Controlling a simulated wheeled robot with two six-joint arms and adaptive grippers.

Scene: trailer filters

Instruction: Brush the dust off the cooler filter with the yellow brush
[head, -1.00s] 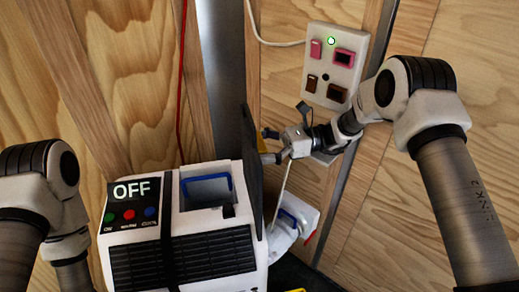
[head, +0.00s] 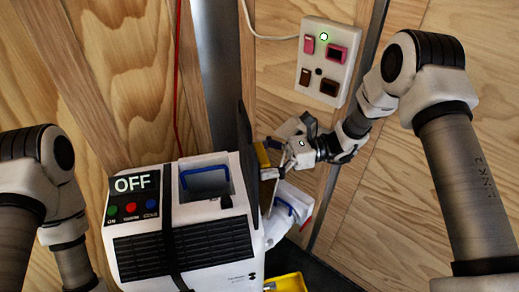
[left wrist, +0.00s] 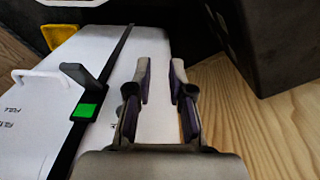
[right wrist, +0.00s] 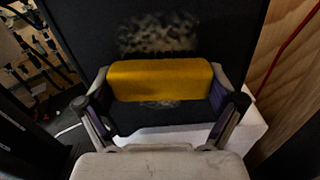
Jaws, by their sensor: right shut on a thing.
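The yellow brush (right wrist: 160,79) is between the fingers of my right gripper (right wrist: 163,103), which is shut on it. The brush also shows in the head view (head: 262,154). The dark cooler filter (right wrist: 85,25) stands behind the brush, with a grey speckled dust patch (right wrist: 158,33) above it and a paler trace below. I cannot tell whether brush and filter touch. In the head view the filter (head: 245,150) stands edge-on at the white cooler's right side (head: 205,215). My left gripper (left wrist: 160,64) is open and empty over a white surface; its fingers are outside the head view.
The cooler's display (head: 134,184) reads OFF. A white-and-blue container (head: 287,210) stands right of the cooler, and a yellow tray (head: 288,283) is below. In the left wrist view a dark strap with a green-marked latch (left wrist: 85,108) crosses the white surface. A switch panel (head: 328,58) is on the wall.

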